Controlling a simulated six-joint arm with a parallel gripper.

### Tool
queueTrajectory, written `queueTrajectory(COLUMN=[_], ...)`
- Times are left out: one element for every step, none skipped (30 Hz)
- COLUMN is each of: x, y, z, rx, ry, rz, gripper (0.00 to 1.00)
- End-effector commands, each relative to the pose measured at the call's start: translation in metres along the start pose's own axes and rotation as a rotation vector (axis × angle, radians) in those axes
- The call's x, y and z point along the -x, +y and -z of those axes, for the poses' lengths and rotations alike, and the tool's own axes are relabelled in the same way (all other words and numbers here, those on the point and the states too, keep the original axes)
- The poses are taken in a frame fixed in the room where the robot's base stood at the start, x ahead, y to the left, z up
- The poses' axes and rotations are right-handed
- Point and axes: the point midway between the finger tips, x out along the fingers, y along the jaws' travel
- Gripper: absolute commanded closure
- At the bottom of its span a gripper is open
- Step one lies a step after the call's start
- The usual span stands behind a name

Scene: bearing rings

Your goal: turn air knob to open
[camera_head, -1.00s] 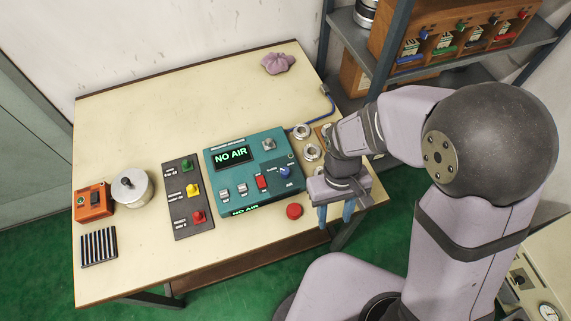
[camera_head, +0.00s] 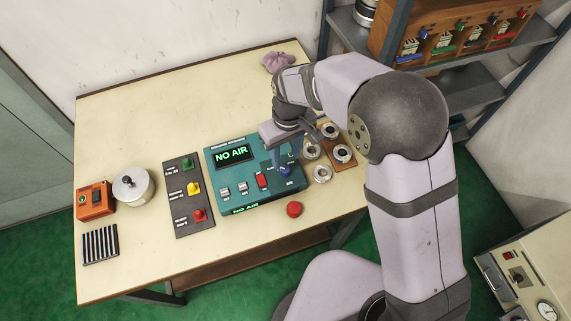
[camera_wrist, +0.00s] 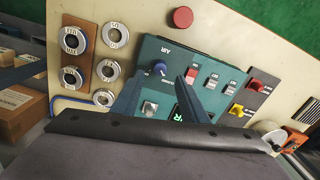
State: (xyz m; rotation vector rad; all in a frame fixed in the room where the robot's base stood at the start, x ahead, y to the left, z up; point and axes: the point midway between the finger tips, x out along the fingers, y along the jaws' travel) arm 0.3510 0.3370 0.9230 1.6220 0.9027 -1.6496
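The blue air knob (camera_head: 286,171) sits at the right of the teal control panel (camera_head: 213,168), under my gripper (camera_head: 284,157) in the head view. The panel's display (camera_head: 231,155) reads NO AIR. In the wrist view the knob (camera_wrist: 160,68) shows with its pointer mark beside the AIR label. My gripper (camera_wrist: 164,76) is open there, its two blue fingers on either side of the knob in the picture. The fingers look above the panel; I cannot tell whether they touch the knob. Nothing is held.
A red button (camera_head: 294,209) stands at the panel's front right. Several metal rings (camera_head: 322,173) lie to its right, some on a brown board (camera_head: 355,151). A dark bin-switch strip (camera_head: 181,209), a metal pot (camera_head: 133,187) and an orange box (camera_head: 94,200) stand to the left.

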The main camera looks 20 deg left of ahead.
Motion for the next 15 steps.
queueTrajectory(x=[-0.005,-0.009,-0.014,-0.018,-0.022,-0.027,-0.031,-0.035,-0.040,-0.043,-0.046,-0.050,-0.052,-0.055,-0.057], y=[0.000,0.000,-0.001,-0.001,-0.001,-0.001,-0.001,-0.001,-0.001,0.000,0.000,0.000,0.000,0.000,0.000], z=[-0.001,-0.002,-0.002,-0.002,-0.002,-0.002,-0.002,-0.002,-0.002,-0.002,-0.001,-0.001,-0.001,-0.001,-0.001], rx=[0.000,0.000,0.000,0.000,0.000,0.000,0.000,0.000,0.000,0.000,0.000,0.000,0.000,0.000,0.000], ry=[-0.004,-0.005,-0.005,-0.006,-0.006,-0.006,-0.006,-0.005,-0.005,-0.004,-0.004,-0.004,-0.003,-0.003,-0.002], rz=[0.001,0.001,0.001,0.001,0.001,0.001,0.001,0.001,0.001,0.001,0.000,0.000,0.000,0.000,0.000], gripper=[0.60,0.60,0.60,0.60,0.60,0.60,0.60,0.60,0.60,0.60,0.60,0.60,0.60,0.60,0.60])
